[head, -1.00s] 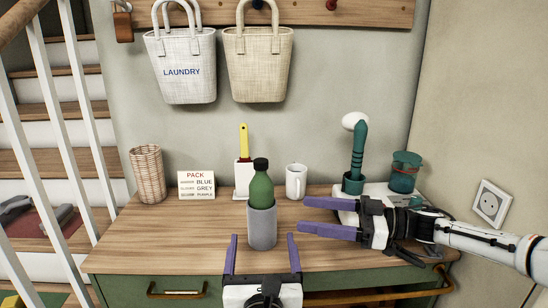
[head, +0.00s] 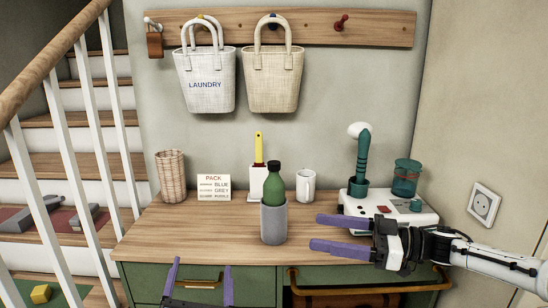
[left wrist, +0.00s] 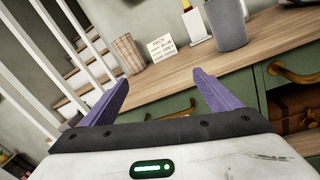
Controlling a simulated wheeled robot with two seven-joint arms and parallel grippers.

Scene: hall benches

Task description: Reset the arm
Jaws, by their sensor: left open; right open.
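My left gripper (head: 198,285) is low at the bottom of the head view, in front of the bench's drawers. Its purple fingers are apart with nothing between them; the left wrist view also shows this gripper (left wrist: 155,95) open and empty. My right gripper (head: 345,235) reaches in from the right above the bench top (head: 180,235). Its purple fingers are spread and point left, with nothing between them. A green bottle (head: 275,188) stands upright in a grey cup (head: 273,222), left of the right gripper and apart from it.
Along the back stand a wicker basket (head: 171,176), a PACK card (head: 213,187), a yellow-handled brush (head: 259,150) and a white mug (head: 306,186). A white box (head: 410,213) is behind the right gripper. Stair railings (head: 95,150) are at left. The bench's left front is clear.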

